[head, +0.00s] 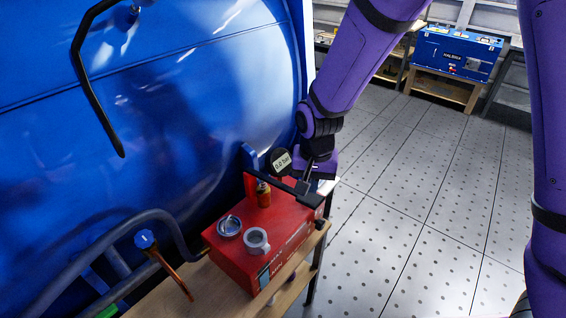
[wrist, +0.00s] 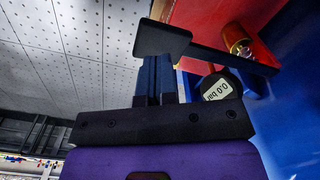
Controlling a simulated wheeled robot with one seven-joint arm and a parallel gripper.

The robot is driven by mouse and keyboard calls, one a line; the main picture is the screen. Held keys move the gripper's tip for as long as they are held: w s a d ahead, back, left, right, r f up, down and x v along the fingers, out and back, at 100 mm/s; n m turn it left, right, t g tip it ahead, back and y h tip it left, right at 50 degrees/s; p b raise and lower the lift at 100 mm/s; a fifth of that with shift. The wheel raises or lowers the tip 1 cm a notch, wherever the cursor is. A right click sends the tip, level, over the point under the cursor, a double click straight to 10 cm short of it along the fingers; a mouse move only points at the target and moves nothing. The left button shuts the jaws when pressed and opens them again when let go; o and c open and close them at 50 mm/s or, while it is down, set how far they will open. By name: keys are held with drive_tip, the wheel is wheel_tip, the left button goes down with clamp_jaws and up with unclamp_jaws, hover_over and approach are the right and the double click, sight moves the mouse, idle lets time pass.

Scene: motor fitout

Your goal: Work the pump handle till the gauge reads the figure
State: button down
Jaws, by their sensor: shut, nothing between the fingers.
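The red pump box (head: 240,262) sits on a wooden bench in the head view, with a black pump handle (head: 290,187) reaching across its top. The handle's wide flat end also shows in the wrist view (wrist: 161,38). The round black gauge (head: 281,162) stands behind the handle and reads 0.0 bar; it shows upside down in the wrist view (wrist: 219,88). My gripper (head: 305,184) is shut and empty by the handle's outer end. In the wrist view its fingers (wrist: 157,62) end right at the flat end, which hides their tips; I cannot tell whether they touch.
A brass fitting (head: 263,194) and two round metal caps (head: 256,240) are on the box. A large blue tank (head: 150,110) fills the left, with hoses and a blue-topped copper pipe (head: 146,240). The tiled floor (head: 420,190) at right is clear. A blue case (head: 458,52) stands far back.

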sight(308, 198)
idle(0.3)
drive_tip(key=shift+w+a+f, duration=0.1)
drive_tip(key=shift+f, duration=1.3)
drive_tip(key=shift+w+a+f, duration=0.1)
drive_tip(key=shift+a+f, duration=0.05)
drive_tip(key=shift+f, duration=1.25)
drive_tip(key=shift+w+a+f, duration=0.1)
drive_tip(key=shift+f, duration=1.3)
drive_tip(key=shift+s+d+r, duration=0.1)
drive_tip(key=shift+r, duration=1.3)
drive_tip(key=shift+s+d+r, duration=0.1)
drive_tip(key=shift+d+r, duration=0.05)
drive_tip(key=shift+r, duration=1.3)
drive_tip(key=shift+s+d+r, duration=0.1)
drive_tip(key=shift+r, duration=1.3)
